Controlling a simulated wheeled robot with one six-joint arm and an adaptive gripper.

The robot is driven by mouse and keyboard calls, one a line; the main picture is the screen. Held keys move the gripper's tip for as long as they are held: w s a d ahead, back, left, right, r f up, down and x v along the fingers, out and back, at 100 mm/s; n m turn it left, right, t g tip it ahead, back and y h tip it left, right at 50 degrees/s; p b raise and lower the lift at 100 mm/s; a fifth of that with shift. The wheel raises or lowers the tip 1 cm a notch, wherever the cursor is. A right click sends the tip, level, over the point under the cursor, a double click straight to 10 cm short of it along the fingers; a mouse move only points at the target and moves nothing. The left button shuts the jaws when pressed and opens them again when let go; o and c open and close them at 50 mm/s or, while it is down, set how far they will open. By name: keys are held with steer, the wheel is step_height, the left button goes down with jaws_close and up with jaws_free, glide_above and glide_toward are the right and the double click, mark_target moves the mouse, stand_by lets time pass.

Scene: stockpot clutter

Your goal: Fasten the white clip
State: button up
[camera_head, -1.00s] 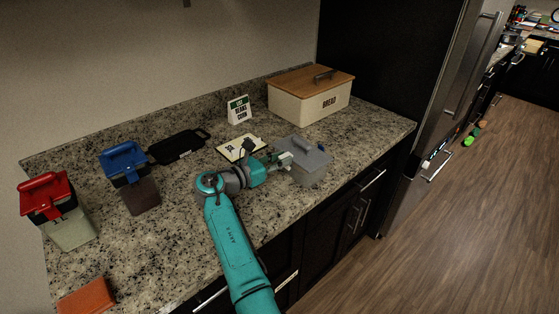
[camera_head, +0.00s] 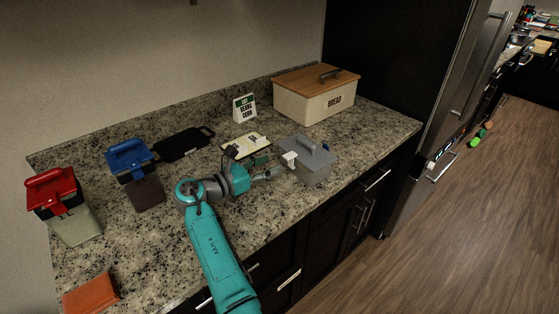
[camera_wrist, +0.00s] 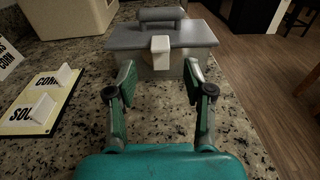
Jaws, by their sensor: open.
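The white clip (camera_head: 289,158) sits at the near edge of the grey lid on a grey box (camera_head: 313,172). In the wrist view the clip (camera_wrist: 160,53) is centred at the front of the box (camera_wrist: 178,70) and appears to stick out toward me; its exact angle is hard to tell. My gripper (camera_head: 268,172) is just left of the box, facing the clip. In the wrist view my gripper (camera_wrist: 160,84) is open and empty, with its fingers apart and the clip ahead between and beyond the fingertips.
A bread box (camera_head: 312,101) stands behind. A black tray (camera_head: 182,145), a blue-lidded box (camera_head: 129,160), a red-lidded box (camera_head: 53,191) and an orange block (camera_head: 91,294) are to the left.

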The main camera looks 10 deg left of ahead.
steer(key=v, duration=0.6)
stand_by(0.3)
